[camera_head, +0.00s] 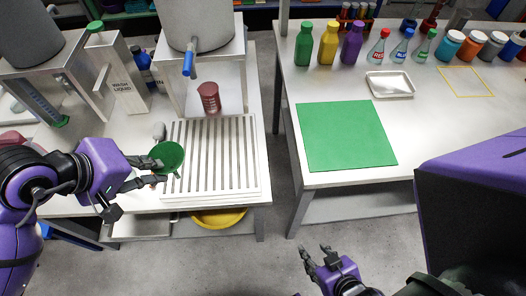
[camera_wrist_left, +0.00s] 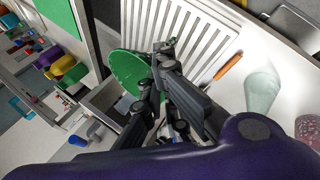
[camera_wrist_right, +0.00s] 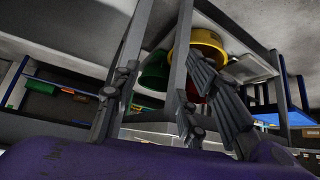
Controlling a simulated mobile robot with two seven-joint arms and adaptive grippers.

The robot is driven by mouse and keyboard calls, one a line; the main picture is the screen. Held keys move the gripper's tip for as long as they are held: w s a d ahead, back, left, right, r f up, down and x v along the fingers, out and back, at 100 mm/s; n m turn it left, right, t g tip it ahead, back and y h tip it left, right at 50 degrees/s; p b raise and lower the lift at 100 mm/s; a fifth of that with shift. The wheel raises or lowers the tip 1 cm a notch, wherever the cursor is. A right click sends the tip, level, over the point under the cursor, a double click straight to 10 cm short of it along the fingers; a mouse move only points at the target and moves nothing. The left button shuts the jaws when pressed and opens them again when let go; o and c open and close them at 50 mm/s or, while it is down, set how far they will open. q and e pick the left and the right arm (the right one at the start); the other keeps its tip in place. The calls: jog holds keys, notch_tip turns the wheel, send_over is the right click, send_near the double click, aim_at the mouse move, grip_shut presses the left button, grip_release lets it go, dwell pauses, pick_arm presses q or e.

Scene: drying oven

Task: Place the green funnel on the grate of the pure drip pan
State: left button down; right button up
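The green funnel (camera_head: 167,155) is at my left gripper's fingertips, near the left edge of the slatted grate. It also shows in the left wrist view (camera_wrist_left: 127,72), partly behind the fingers. My left gripper (camera_head: 158,172) appears shut on the funnel; the fingers hide the exact contact. The grate of the drip pan (camera_head: 230,160) is pale, with long slats, and lies below the tank with the blue tap. The slats also show in the left wrist view (camera_wrist_left: 190,35). My right gripper (camera_head: 318,254) is open and empty, low over the floor, away from the funnel.
A red container (camera_head: 209,97) stands at the grate's back edge. The tank's blue tap (camera_head: 188,64) hangs behind the grate. A waste liquid container (camera_head: 118,85) stands at the left. The right table has a green mat (camera_head: 345,135) and several bottles. The grate's middle is clear.

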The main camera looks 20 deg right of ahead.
aim_at(171, 153)
pick_arm(q)
jog(key=w+d, duration=0.1)
jog(key=w+d+f, duration=0.1)
jog(key=w+d, duration=0.1)
jog(key=d, duration=0.1)
jog(key=shift+f+p, duration=0.25)
jog(key=shift+p, duration=0.1)
jog(key=a+f+x, duration=0.1)
jog(key=x, duration=0.9)
jog(key=shift+s+f, duration=0.15)
jog(key=shift+f, duration=0.2)
pick_arm(e)
jog(key=shift+w+r, duration=0.35)
jog(key=shift+r, duration=0.25)
pick_arm(q)
jog(key=c, duration=2.5)
grip_release()
jog(key=shift+f, duration=0.25)
jog(key=o, duration=0.5)
jog(key=shift+r, duration=0.1)
